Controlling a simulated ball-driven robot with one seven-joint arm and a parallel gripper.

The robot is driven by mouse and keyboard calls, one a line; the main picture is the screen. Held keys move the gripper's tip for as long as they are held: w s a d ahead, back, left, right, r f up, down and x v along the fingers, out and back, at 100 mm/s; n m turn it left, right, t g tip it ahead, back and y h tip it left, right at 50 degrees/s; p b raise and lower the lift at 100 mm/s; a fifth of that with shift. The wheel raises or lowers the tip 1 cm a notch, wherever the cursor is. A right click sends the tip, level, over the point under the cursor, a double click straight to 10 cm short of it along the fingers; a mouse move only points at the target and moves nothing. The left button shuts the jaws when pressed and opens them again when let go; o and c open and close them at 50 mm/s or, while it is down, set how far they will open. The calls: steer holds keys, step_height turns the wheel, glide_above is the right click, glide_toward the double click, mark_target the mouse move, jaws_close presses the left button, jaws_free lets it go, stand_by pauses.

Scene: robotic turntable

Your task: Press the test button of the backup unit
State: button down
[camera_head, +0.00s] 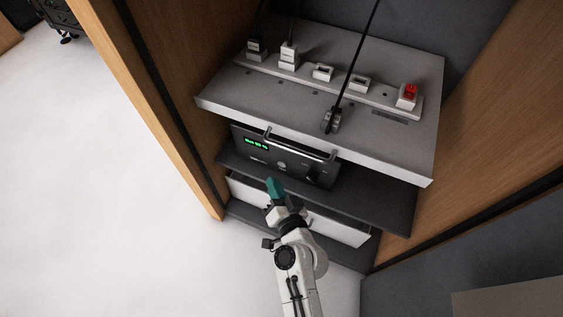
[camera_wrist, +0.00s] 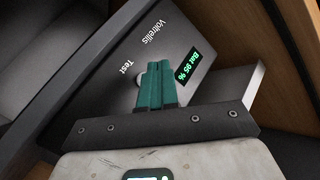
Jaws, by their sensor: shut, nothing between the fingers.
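The backup unit (camera_head: 250,153) is a dark box with a green display, standing on a shelf under the grey top board. In the wrist view its front panel (camera_wrist: 106,82) reads "Voltrellis" and "Test", and the display (camera_wrist: 187,68) reads "Bat 95 %". A pale round test button (camera_wrist: 138,80) shows beside the "Test" label, partly hidden by my fingers. My gripper (camera_head: 272,184) has teal fingers, shut and empty, close in front of the panel. In the wrist view the fingertips (camera_wrist: 158,66) overlap the button's edge; I cannot tell whether they touch it.
A grey top board (camera_head: 215,98) above carries a power strip (camera_head: 375,98) with a red switch (camera_head: 409,91) and a loose plug (camera_head: 332,121) on a black cable. A metal handle (camera_head: 300,144) crosses above the unit. Wooden walls (camera_head: 165,95) flank the shelves.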

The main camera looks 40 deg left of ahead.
steer(key=shift+s+d, duration=0.15)
steer(key=shift+s, duration=0.5)
steer(key=shift+s+d, duration=0.15)
steer(key=shift+s, duration=0.45)
